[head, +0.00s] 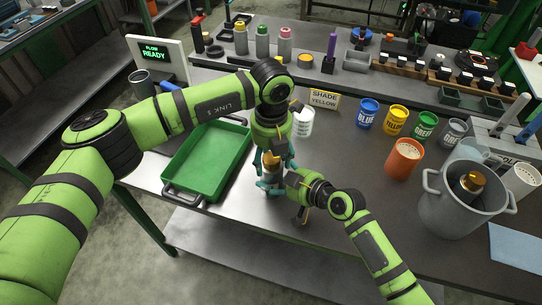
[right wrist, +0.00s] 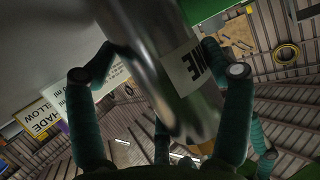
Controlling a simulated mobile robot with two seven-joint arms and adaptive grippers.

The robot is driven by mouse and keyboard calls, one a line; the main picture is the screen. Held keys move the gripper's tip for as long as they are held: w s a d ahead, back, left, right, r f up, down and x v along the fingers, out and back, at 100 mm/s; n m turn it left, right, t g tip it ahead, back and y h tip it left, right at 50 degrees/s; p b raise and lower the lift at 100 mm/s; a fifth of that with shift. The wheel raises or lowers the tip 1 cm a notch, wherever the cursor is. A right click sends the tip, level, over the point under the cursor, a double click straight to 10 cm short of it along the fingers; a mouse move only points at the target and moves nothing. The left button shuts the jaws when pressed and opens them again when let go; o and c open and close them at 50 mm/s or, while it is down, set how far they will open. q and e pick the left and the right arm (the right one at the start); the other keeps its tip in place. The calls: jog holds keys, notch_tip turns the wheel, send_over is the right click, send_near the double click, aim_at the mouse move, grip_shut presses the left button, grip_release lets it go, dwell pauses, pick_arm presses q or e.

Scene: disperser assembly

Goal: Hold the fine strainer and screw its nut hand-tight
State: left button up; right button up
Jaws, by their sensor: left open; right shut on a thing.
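The fine strainer (right wrist: 165,60) is a shiny metal cylinder with a white label whose visible letters end in "INE". My right gripper (right wrist: 160,70) is shut on it, with teal fingers on both sides; in the head view the right gripper (head: 270,184) is low at the table's front edge. A brass-coloured part that looks like its nut (head: 270,160) shows at the top of the strainer. My left gripper (head: 273,158) is directly above, open, with its teal fingers down around the brass part. Whether they touch it cannot be told. The strainer's body is mostly hidden in the head view.
A green tray (head: 180,190) lies to the left. A white container (head: 304,127) stands just behind the grippers. A grey pot (head: 433,211) with another brass-topped part (head: 472,181) and an orange cup (head: 396,166) stand to the right. The table between is clear.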

jog(key=shift+s+f, duration=0.2)
jog(key=shift+f, duration=0.05)
pick_arm(q)
jog(key=shift+s, duration=0.1)
jog(key=c, duration=1.1)
jog(key=shift+d+m, duration=0.1)
jog(key=shift+m, duration=0.2)
pick_arm(e)
jog(key=shift+w, duration=0.1)
pick_arm(q)
jog(key=m, duration=0.4)
jog(key=shift+s, duration=0.1)
pick_arm(e)
jog(key=shift+d, duration=0.1)
pick_arm(q)
jog(key=m, duration=0.4)
jog(key=shift+a+f+m, duration=0.1)
jog(key=shift+a+m, duration=0.1)
jog(key=shift+m, duration=0.1)
pick_arm(e)
jog(key=shift+w+r, duration=0.1)
pick_arm(q)
jog(key=shift+m, duration=0.6)
pick_arm(e)
jog(key=shift+d, duration=0.1)
pick_arm(q)
jog(key=shift+a, duration=0.15)
pick_arm(e)
jog(key=shift+w, duration=0.1)
